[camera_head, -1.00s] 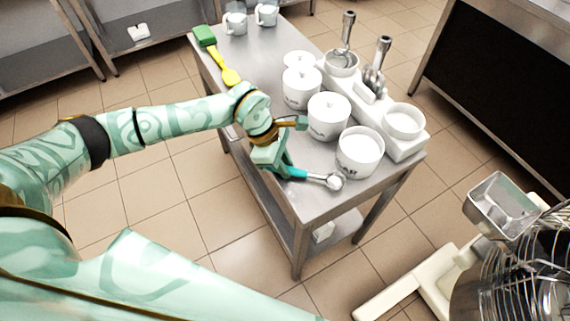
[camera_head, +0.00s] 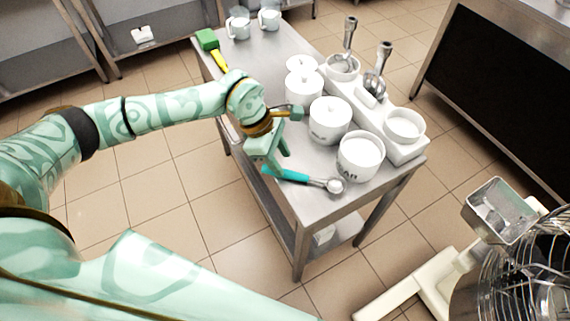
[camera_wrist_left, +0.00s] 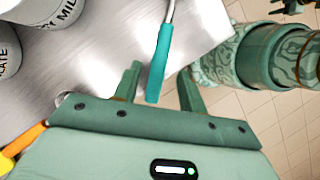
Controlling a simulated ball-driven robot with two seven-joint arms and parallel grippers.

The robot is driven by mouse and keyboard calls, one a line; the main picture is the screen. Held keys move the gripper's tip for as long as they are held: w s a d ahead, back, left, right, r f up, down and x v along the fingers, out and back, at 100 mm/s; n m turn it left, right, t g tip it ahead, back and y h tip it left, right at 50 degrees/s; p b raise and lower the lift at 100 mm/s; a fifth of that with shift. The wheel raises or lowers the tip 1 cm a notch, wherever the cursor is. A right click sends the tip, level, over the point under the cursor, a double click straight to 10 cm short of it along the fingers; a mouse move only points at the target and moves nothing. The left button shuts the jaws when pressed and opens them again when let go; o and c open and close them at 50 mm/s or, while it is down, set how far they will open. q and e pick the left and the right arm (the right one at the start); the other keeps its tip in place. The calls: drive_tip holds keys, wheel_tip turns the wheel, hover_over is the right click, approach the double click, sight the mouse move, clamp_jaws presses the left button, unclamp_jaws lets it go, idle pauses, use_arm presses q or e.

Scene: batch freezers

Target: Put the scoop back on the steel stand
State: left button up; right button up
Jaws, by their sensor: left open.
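The scoop has a teal handle and a round metal bowl (camera_head: 335,186). It lies on the steel stand (camera_head: 310,205) near its front end, with the handle's tip at the left edge. My left gripper (camera_head: 277,167) is open just above the handle. In the left wrist view, the end of the teal handle (camera_wrist_left: 158,72) shows between the two open fingers (camera_wrist_left: 157,88), with clear gaps on both sides. The fingers do not grip it. My right gripper is not in view.
A white holder (camera_head: 402,150) with metal scoops runs along the right edge.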

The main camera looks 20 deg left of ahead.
use_arm(q)
drive_tip(key=p+v, duration=0.1)
drive_tip(key=v, duration=0.6)
drive_tip(key=shift+r, duration=0.4)
drive_tip(key=shift+a, duration=0.1)
